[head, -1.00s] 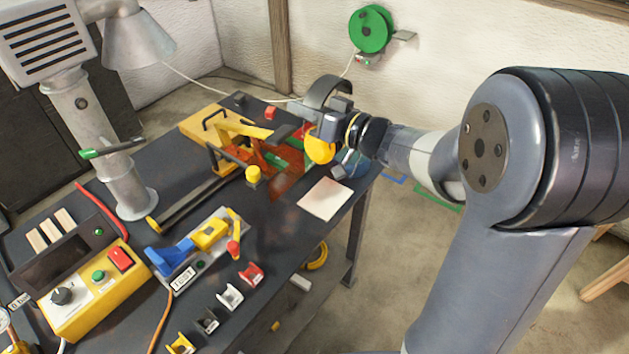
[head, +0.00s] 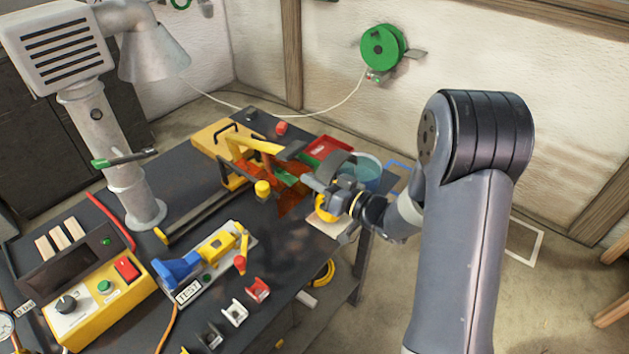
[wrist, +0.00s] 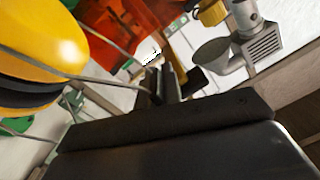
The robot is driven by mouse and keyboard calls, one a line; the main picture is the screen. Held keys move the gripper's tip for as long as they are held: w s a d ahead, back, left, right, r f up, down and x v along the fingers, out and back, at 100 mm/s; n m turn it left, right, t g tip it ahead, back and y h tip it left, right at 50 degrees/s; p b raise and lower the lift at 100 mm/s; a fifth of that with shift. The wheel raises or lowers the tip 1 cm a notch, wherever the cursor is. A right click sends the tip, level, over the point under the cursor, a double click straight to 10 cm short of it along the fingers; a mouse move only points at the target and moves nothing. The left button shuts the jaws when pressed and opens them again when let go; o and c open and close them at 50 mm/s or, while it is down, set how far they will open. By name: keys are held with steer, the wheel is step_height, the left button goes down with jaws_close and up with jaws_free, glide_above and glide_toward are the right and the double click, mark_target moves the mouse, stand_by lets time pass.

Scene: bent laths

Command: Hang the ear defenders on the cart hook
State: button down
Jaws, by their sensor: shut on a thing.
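The ear defenders have a yellow cup (head: 326,208) and a dark headband (head: 338,162). In the head view they are at my gripper (head: 320,186), above the right part of the dark bench. My gripper is shut on the ear defenders. In the wrist view the yellow cup (wrist: 40,42) with its black cushion fills the upper left, with thin wire arms beside it. A broad dark band, apparently the headband (wrist: 165,130), crosses the lower part. The other cup is mostly hidden. I cannot make out the cart hook in either view.
A pale square card (head: 328,225) lies under the gripper. A red tray (head: 325,147) and a teal bucket (head: 362,172) stand just behind. A yellow clamp frame (head: 245,150) and yellow knob (head: 263,189) are left. Open floor (head: 560,290) lies right of the bench.

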steer(key=shift+f, duration=0.1)
steer(key=shift+f, duration=0.15)
steer(key=c, duration=1.6)
jaws_free()
steer(key=b+v, duration=0.1)
steer(key=v, duration=0.6)
steer(key=b+v, duration=0.1)
steer(key=v, duration=0.3)
steer(key=shift+w+d+f+b, duration=0.15)
steer(key=shift+w+f+b, duration=0.15)
steer(key=shift+w, duration=0.05)
